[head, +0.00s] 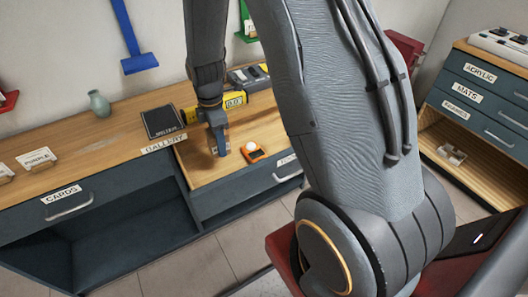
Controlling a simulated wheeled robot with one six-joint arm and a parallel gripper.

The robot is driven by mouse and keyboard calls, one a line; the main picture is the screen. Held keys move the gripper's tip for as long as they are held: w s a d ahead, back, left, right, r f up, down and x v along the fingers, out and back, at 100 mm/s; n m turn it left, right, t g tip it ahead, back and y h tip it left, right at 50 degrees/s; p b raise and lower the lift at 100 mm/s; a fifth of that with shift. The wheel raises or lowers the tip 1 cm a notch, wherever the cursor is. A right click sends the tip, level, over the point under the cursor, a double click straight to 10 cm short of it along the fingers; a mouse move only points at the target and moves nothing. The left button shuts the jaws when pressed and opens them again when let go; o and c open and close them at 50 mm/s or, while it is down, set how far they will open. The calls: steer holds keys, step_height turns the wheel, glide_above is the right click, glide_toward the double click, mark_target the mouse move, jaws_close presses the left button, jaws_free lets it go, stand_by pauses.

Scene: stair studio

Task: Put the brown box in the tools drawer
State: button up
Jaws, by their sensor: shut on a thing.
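My gripper (217,138) points down over a wood-lined drawer (200,176), which stands pulled out beneath the counter. The drawer's label is partly hidden by my arm, so I cannot read it fully. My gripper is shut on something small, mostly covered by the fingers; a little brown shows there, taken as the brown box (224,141). I cannot tell whether it touches the drawer floor. No other brown box is in view. An orange and dark item with a white round top (254,152) lies in the drawer, just right of my gripper.
On the counter are a dark book (162,121), a yellow device (236,100) and a grey-green vase (98,104). The cards drawer (88,205) is at left. A cabinet with several labelled drawers (478,95) stands at right. My arm hides much of the middle.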

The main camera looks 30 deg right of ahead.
steer(key=shift+w+f+n, duration=0.1)
steer(key=shift+f+n, duration=0.05)
steer(key=shift+n, duration=0.15)
steer(key=shift+f, duration=0.3)
steer(key=shift+f+p, duration=0.65)
steer(key=shift+f, duration=4.05)
steer(key=o, duration=1.2)
steer(key=shift+f, duration=0.1)
